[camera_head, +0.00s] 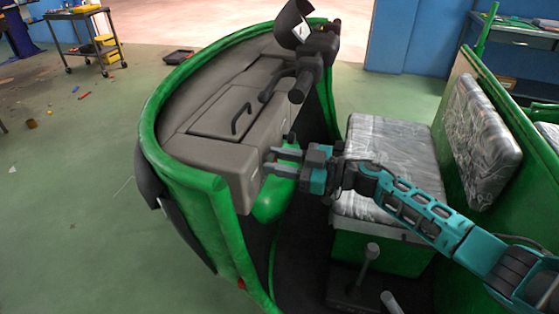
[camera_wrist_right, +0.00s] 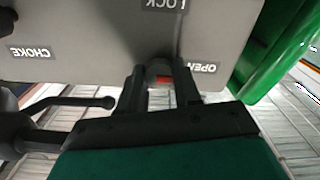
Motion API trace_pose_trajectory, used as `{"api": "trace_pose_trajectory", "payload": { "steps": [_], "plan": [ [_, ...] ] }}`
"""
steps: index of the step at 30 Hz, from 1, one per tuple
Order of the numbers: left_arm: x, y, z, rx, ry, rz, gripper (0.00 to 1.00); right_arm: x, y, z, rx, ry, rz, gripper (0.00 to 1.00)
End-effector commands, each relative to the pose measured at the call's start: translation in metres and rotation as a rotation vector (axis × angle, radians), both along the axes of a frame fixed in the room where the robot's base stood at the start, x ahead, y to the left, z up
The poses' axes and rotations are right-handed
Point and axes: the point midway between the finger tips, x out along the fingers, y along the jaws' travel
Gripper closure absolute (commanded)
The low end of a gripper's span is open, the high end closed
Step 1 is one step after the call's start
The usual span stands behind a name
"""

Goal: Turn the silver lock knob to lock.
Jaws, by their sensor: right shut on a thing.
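The silver lock knob (camera_wrist_right: 159,70) sits on the grey dashboard panel, between the two fingers of my right gripper (camera_wrist_right: 160,84), which are shut on it. Only a small part of the knob shows, with a red mark on the side toward my gripper. The label LOCK (camera_wrist_right: 165,4) is at the top of the right wrist view, and the label OPEN (camera_wrist_right: 196,67) is just right of the fingers. In the head view my right gripper (camera_head: 273,163) reaches to the end of the dashboard (camera_head: 205,152), and the knob is hidden. My left gripper is out of view.
A CHOKE label (camera_wrist_right: 31,53) is on the panel's left. The green rickshaw body (camera_head: 185,195) curves around the dashboard. The handlebar (camera_head: 300,75) is above, the grey patterned seat (camera_head: 388,145) is to the right, and a lever (camera_head: 369,262) stands below.

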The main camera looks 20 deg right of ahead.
Motion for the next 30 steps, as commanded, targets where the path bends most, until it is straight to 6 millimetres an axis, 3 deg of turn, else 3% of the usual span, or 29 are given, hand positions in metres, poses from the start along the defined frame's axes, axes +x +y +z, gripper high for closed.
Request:
{"api": "trace_pose_trajectory", "payload": {
  "steps": [11,30],
  "plan": [
    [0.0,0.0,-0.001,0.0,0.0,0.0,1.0,0.0,0.0,-0.001,-0.068,-0.099,0.002,0.98],
    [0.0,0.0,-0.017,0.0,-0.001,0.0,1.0,-0.001,0.001,-0.002,-0.391,-0.581,0.003,0.98]
  ]
}}
